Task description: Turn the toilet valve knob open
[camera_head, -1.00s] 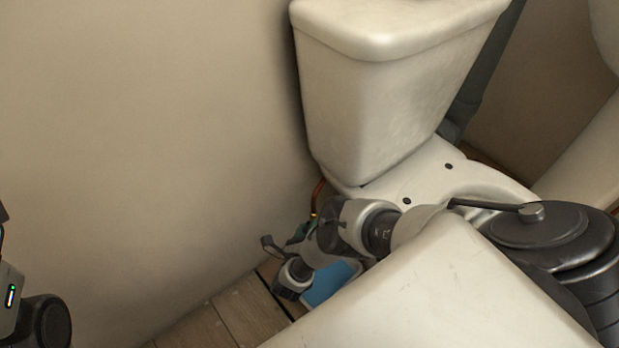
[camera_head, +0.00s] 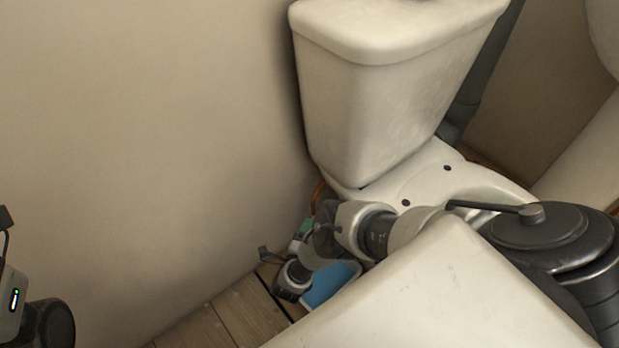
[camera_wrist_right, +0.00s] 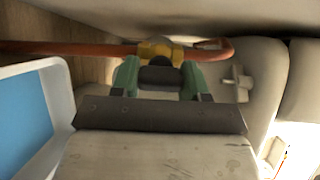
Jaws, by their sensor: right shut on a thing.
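The toilet valve (camera_wrist_right: 160,52) shows in the right wrist view as a brass fitting on a copper pipe (camera_wrist_right: 70,48). My right gripper (camera_wrist_right: 158,76) has its green fingers on either side of a dark round knob (camera_wrist_right: 160,76) in front of the brass, and is shut on it. In the head view my right gripper (camera_head: 303,230) is low by the wall, beside the toilet's base, mostly hidden by my right wrist; the valve is hidden there. My left arm shows at the left edge, but its gripper is out of view.
The white toilet tank (camera_head: 385,95) stands above and behind my right arm. A blue-and-white object (camera_head: 330,284) lies under my right wrist on the wooden floor (camera_head: 245,315); it also shows in the right wrist view (camera_wrist_right: 22,125). The beige wall (camera_head: 150,150) is close on the left.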

